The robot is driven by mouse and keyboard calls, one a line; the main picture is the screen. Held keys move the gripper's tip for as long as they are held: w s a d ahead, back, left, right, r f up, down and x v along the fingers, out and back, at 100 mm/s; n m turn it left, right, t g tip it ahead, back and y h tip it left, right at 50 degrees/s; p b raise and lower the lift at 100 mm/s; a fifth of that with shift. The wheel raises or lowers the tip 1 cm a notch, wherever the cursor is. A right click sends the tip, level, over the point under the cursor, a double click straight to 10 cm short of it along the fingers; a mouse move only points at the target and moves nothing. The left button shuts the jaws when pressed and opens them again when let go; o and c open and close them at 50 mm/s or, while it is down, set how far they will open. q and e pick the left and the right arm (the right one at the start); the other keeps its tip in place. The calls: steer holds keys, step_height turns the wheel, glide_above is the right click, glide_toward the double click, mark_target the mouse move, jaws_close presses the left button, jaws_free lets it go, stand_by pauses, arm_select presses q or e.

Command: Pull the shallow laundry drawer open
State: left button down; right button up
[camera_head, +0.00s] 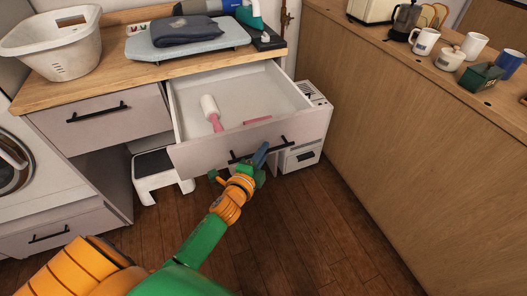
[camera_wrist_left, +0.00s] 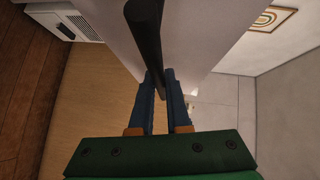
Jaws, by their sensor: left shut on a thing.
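The shallow laundry drawer (camera_head: 215,158) is pulled out from under the wooden counter in the head view, with its inside showing. A lint roller (camera_head: 211,112) with a pink handle and a small pink-red item (camera_head: 257,121) lie in it. My left gripper (camera_head: 260,154) is at the black bar handle (camera_head: 240,160) on the drawer front. In the left wrist view the blue fingers of the gripper (camera_wrist_left: 160,90) are on either side of the black handle (camera_wrist_left: 147,35), shut on it. My right gripper is not in view.
A laundry basket (camera_head: 55,45) and an ironing board (camera_head: 187,42) with a folded dark cloth stand on the counter. A wooden island (camera_head: 400,130) rises at the right. The floor between is clear.

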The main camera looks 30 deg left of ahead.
arm_select(q)
steer(key=c, duration=0.9)
jaws_free()
steer(key=s, duration=0.4)
steer(key=s+r, duration=0.1)
steer(key=s, duration=0.2)
steer(key=shift+d, duration=0.25)
